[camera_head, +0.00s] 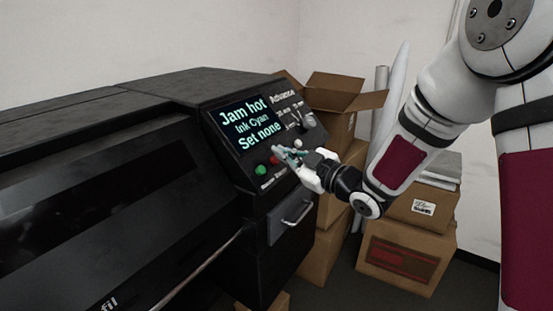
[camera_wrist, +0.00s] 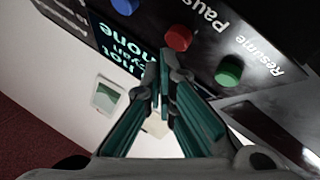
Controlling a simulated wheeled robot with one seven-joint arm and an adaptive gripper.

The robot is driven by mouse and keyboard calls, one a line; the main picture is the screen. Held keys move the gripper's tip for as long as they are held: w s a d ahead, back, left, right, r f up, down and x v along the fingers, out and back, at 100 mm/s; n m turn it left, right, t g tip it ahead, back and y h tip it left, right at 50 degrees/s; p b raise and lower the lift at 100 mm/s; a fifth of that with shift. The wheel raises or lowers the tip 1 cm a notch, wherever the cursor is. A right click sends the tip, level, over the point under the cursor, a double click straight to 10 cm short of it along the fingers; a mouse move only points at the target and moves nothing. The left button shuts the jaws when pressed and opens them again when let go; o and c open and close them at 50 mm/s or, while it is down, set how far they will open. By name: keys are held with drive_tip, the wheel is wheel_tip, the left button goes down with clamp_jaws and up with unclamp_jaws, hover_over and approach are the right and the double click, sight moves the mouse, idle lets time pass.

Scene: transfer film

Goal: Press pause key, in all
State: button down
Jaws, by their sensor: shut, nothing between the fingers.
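The black machine's control panel has a red button (camera_head: 273,160) and a green button (camera_head: 261,170) below its screen. In the wrist view the panel appears turned round; the red button (camera_wrist: 178,38) sits by the label "Pause" (camera_wrist: 205,18), and the green button (camera_wrist: 229,70) by "Resume" (camera_wrist: 262,57). My gripper (camera_head: 280,150) is at the panel, close to the red button. In the wrist view its teal fingers (camera_wrist: 164,62) are together and empty, tips just short of the red button in the picture. I cannot tell whether they touch it.
The screen (camera_head: 247,124) reads "Jam hot, Ink Cyan, Set none". A blue button (camera_wrist: 125,5) is beside the red one. Knobs (camera_head: 306,121) sit at the panel's right. A drawer handle (camera_head: 297,213) is below. Cardboard boxes (camera_head: 405,262) stand right of the machine.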

drive_tip(key=shift+s+d+r, duration=0.15)
drive_tip(key=shift+r, duration=0.05)
drive_tip(key=shift+r, duration=0.1)
drive_tip(key=s+d+r+p, duration=0.2)
drive_tip(key=d+r, duration=0.1)
drive_tip(key=shift+r+p, duration=0.2)
drive_tip(key=shift+p, duration=0.1)
idle(0.3)
drive_tip(key=shift+w, duration=0.1)
idle(0.3)
